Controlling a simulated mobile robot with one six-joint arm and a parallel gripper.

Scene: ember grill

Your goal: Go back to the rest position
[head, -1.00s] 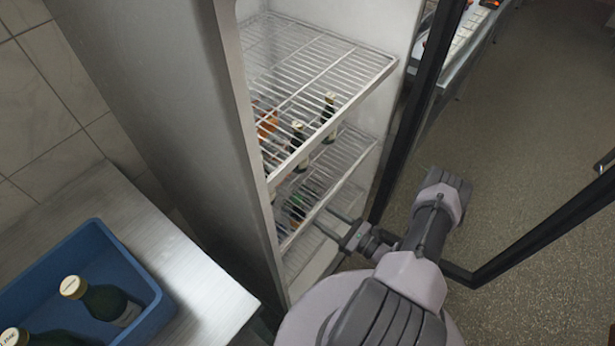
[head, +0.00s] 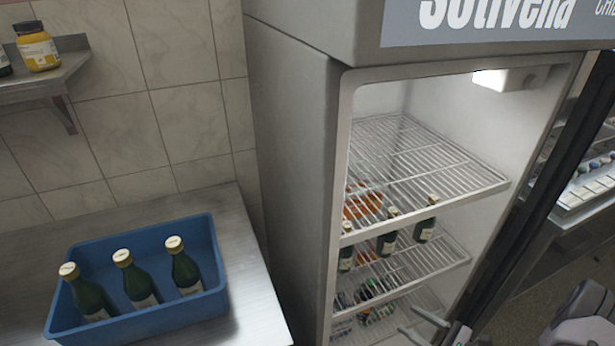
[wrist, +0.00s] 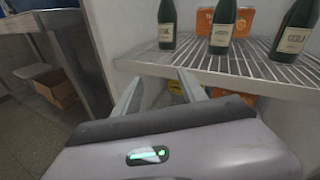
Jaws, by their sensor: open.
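My gripper (head: 420,326) shows at the bottom edge of the head view, at the open front of the fridge (head: 300,180), near its lower shelves. In the wrist view my gripper (wrist: 160,92) has its two fingers apart with nothing held between them. They point into the fridge, just below a wire shelf (wrist: 222,68). Several dark green bottles stand upright on that shelf, among them a middle one (wrist: 222,25). The shelf edge is close above the fingertips; I cannot tell if they touch. Most of my arm is outside the head view.
A blue crate (head: 140,322) with three green bottles stands on the steel counter (head: 255,290) at left. The fridge's top wire shelf (head: 430,165) is empty. The dark door frame (head: 540,200) stands open at right. A cardboard box (wrist: 55,88) lies left in the wrist view.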

